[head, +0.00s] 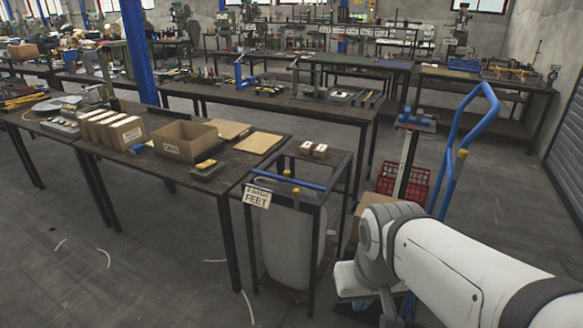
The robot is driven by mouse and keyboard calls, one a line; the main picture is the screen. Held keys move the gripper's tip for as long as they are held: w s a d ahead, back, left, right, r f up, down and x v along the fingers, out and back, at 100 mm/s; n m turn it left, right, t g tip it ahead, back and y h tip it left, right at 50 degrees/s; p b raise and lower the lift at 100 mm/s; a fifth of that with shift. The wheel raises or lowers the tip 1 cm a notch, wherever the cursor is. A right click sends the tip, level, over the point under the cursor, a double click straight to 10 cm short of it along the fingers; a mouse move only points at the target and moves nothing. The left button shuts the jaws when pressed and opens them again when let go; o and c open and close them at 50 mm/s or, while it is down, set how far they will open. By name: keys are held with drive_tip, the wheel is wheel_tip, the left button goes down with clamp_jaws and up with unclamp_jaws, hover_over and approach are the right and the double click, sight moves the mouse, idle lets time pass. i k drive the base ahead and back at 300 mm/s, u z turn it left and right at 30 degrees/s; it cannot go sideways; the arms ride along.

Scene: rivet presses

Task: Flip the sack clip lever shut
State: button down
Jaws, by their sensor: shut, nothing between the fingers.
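A pale, translucent sack (284,240) hangs inside a dark metal stand (314,235) right of the workbench. A blue bar (290,180) runs across the stand's top, with small yellow parts (287,173) on it. A small yellow upright piece (296,193) stands at the sack's mouth; it may be the clip lever, but it is too small to tell its position. My arm reaches in from the lower right, and its bend is right of the stand. My gripper is not visible in this view.
A sign (257,196) reading "FEET" hangs on the stand's front left. The bench (105,160) at left holds a cardboard box (185,141). A blue-handled trolley (447,165) and red crate (385,180) stand behind my arm. The floor in front is mostly clear.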

sight(296, 191)
drive_tip(key=u, duration=0.5)
drive_tip(key=i, duration=1.8)
drive_tip(key=z, duration=0.4)
